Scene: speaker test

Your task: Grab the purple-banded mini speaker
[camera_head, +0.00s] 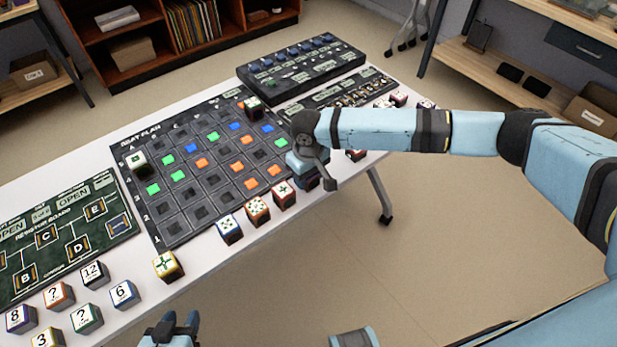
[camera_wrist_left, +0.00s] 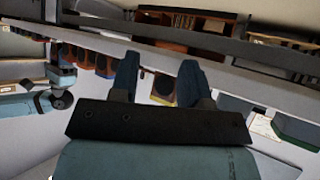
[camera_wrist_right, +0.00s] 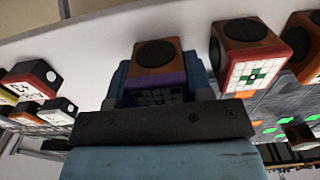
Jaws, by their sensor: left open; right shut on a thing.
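The purple-banded mini speaker (camera_wrist_right: 156,85) is a wooden cube with a round dark cone and a white patterned face. In the right wrist view it sits between the fingers of my right gripper (camera_wrist_right: 158,78), which is shut on it. In the head view my right gripper (camera_head: 309,168) is at the table's front edge and mostly hides the speaker. I cannot tell whether it touches the table. My left gripper (camera_head: 172,330) is open and empty, in front of the table's near edge. The left wrist view shows a yellow-banded speaker (camera_wrist_left: 163,86) beyond its open fingers (camera_wrist_left: 157,82).
A red-banded speaker (camera_wrist_right: 248,55) stands close beside the held one. More speaker cubes (camera_head: 257,209) line the front edge of the white table (camera_head: 205,262). Behind them lie a dark grid board (camera_head: 196,215), a green board (camera_head: 100,250) and a black mixer (camera_head: 300,72).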

